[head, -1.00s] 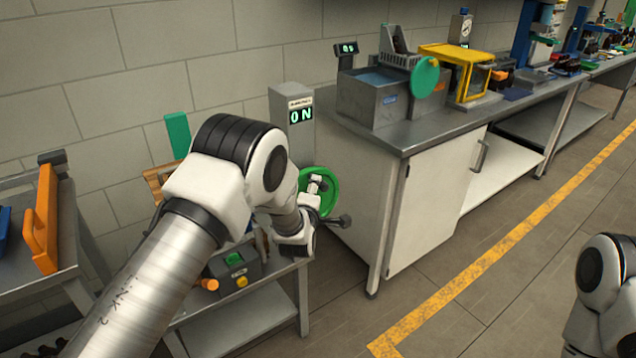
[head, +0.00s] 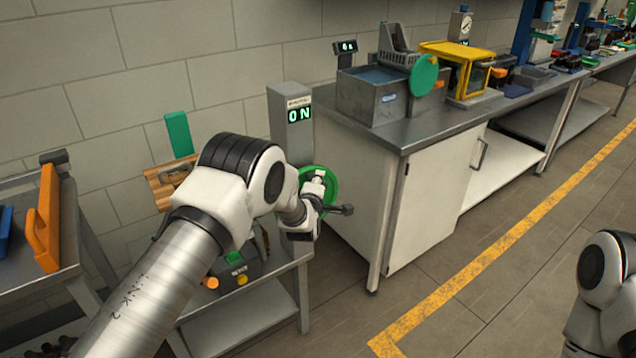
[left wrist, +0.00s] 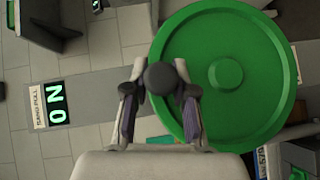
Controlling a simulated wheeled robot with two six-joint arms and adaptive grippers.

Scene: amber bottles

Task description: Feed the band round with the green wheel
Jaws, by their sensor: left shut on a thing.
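The green wheel (head: 332,183) stands upright at the right end of the low machine table, partly behind my left arm. In the left wrist view it shows as a large green disc with a raised hub (left wrist: 205,45). My left gripper (left wrist: 161,98) is shut on the wheel's dark round crank knob (left wrist: 162,78), at the wheel's rim. The dark knob end also sticks out to the right in the head view (head: 346,210). The band cannot be made out; my arm hides much of the machine. My right arm enters at the lower right; its gripper is out of view.
A grey post (head: 291,125) with a lit "ON" display stands behind the wheel. A white cabinet bench (head: 425,200) stands close to the right of the wheel.

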